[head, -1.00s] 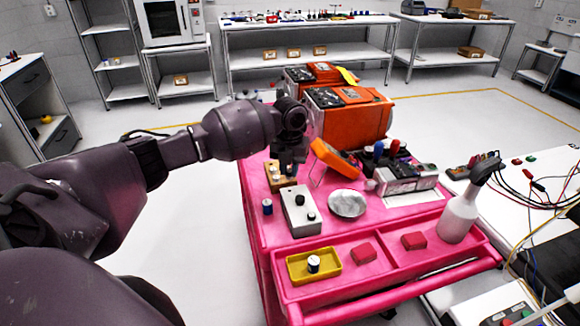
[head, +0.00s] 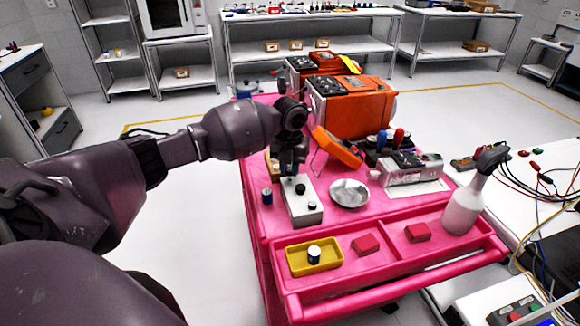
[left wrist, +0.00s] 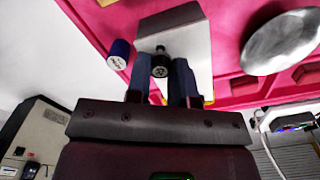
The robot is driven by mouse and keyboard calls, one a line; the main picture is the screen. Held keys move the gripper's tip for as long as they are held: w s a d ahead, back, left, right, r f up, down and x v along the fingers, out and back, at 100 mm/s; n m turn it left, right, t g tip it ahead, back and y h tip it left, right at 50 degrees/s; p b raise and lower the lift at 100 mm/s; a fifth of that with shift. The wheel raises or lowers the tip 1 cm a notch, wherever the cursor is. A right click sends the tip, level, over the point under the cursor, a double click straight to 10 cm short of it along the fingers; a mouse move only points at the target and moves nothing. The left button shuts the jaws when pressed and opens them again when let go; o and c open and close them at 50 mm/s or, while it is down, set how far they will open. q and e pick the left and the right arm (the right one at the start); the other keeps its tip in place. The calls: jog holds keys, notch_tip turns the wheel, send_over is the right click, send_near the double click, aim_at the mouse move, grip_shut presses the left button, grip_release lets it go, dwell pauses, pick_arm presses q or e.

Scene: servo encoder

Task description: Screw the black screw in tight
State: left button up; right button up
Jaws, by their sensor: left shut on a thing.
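My left gripper (head: 290,173) is over the far end of a pale grey box (head: 304,213) on the pink cart. In the left wrist view its two fingers (left wrist: 161,84) are shut on the black screw (left wrist: 160,70), whose round end faces the camera. The screw is in front of the pale box (left wrist: 190,45); whether it touches the box or sits in a hole cannot be told. In the head view the gripper hides most of the screw. A black knob (head: 300,189) and a smaller dark part (head: 312,206) stand on the box top. My right gripper is out of view.
A blue-and-white cylinder (head: 267,196) stands left of the box, and a metal dish (head: 349,193) lies right of it. An orange meter (head: 337,147) leans close behind. A yellow tray (head: 296,266) and red blocks (head: 366,244) lie in front. A spray bottle (head: 462,208) stands right.

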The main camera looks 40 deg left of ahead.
pick_arm(q)
jog(key=shift+f, duration=0.2)
jog(key=shift+f, duration=0.4)
jog(key=shift+f, duration=0.25)
jog(key=o, duration=0.5)
